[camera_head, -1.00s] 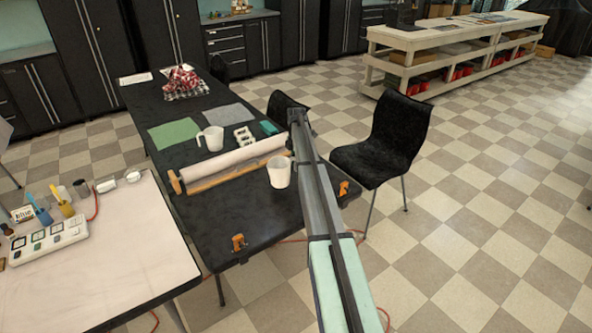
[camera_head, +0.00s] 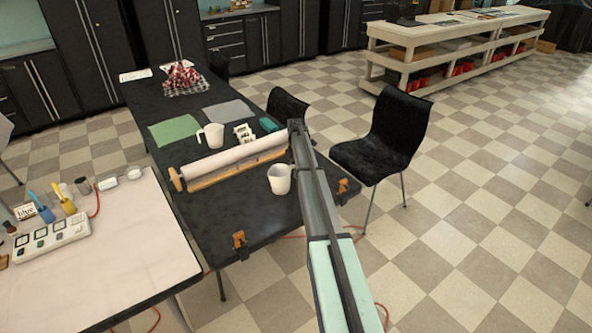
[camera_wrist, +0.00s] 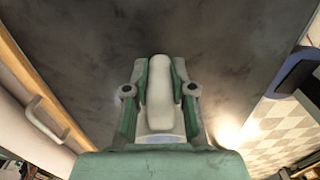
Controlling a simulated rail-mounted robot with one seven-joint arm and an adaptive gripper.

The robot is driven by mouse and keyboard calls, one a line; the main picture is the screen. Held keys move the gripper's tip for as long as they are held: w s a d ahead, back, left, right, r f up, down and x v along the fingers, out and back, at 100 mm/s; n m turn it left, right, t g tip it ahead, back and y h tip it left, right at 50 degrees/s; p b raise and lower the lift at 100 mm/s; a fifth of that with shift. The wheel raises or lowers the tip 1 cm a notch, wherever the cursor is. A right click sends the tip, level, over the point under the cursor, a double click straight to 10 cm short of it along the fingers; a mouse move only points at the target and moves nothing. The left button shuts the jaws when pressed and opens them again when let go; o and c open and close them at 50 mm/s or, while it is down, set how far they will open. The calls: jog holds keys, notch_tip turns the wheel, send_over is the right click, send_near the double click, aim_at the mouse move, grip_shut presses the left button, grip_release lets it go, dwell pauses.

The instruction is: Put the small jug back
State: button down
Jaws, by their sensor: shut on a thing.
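Two white jugs show in the head view. The nearer, smaller-looking white jug (camera_head: 280,180) is at the near right part of the black table (camera_head: 205,238), left of my arm, with its handle to the right. In the wrist view my green gripper (camera_wrist: 159,100) is shut on a pale rounded piece of the jug (camera_wrist: 160,95). In the head view my arm hides the gripper. I cannot tell whether the jug's base touches the table. The other white jug (camera_head: 213,137) stands behind the long roller (camera_head: 230,160).
A green cloth (camera_head: 174,130), a grey cloth (camera_head: 229,111), a white tray (camera_head: 243,134) and a teal block (camera_head: 268,124) lie beyond the roller. Orange clamps (camera_head: 239,240) grip the table's near edge. A black chair (camera_head: 385,140) stands right. The near table corner is clear.

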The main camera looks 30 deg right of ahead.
jog(key=c, duration=1)
grip_release()
jog(key=shift+r, duration=0.1)
notch_tip(320, 180, up, 12)
jog(key=b, duration=0.4)
